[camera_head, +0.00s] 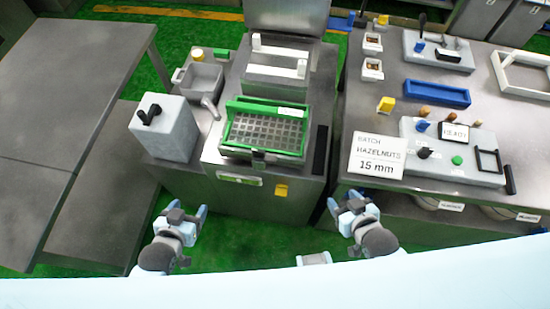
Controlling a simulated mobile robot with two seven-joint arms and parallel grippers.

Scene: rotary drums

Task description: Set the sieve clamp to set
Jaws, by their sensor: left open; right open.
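The sieve (262,133) is a grey mesh in a green frame, seated on the machine in the middle. A dark latch-like part (258,159), which may be the sieve clamp, sits at the sieve's front edge; its setting is too small to read. My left gripper (194,228) is open and empty, in front of the machine and apart from it. My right gripper (342,218) is open and empty, in front of the gap between the machine and the right bench.
A grey box with a black handle (172,130) stands left of the sieve. The right bench (391,100) carries a sign reading "BATCH HAZELNUTS 15 mm" (377,156), a control panel (446,160) and a blue tray (437,93). A bare grey table (75,75) stands at left.

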